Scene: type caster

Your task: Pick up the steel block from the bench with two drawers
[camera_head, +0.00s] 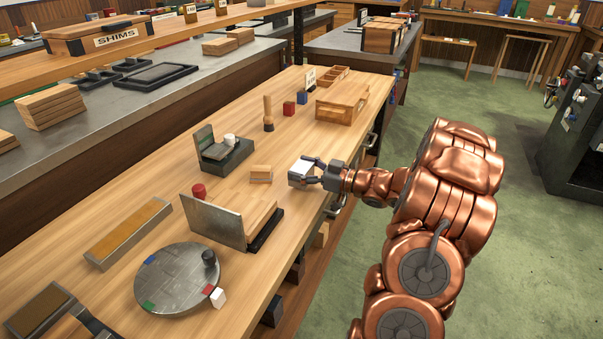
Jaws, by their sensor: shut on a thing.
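The steel block (300,171) is a small, pale silver-grey block near the front edge of the wooden bench (150,258). My gripper (312,174) reaches in from the right and is shut on the block, with its dark fingers at the block's right side. I cannot tell whether the block touches the bench top or is held just above it. The bench front is mostly hidden by my copper-coloured arm and the steep view, so its drawers do not show clearly.
A small wooden block (261,174) lies just left of the steel block. A wooden box (342,101) is farther back. Bare bench lies between them.

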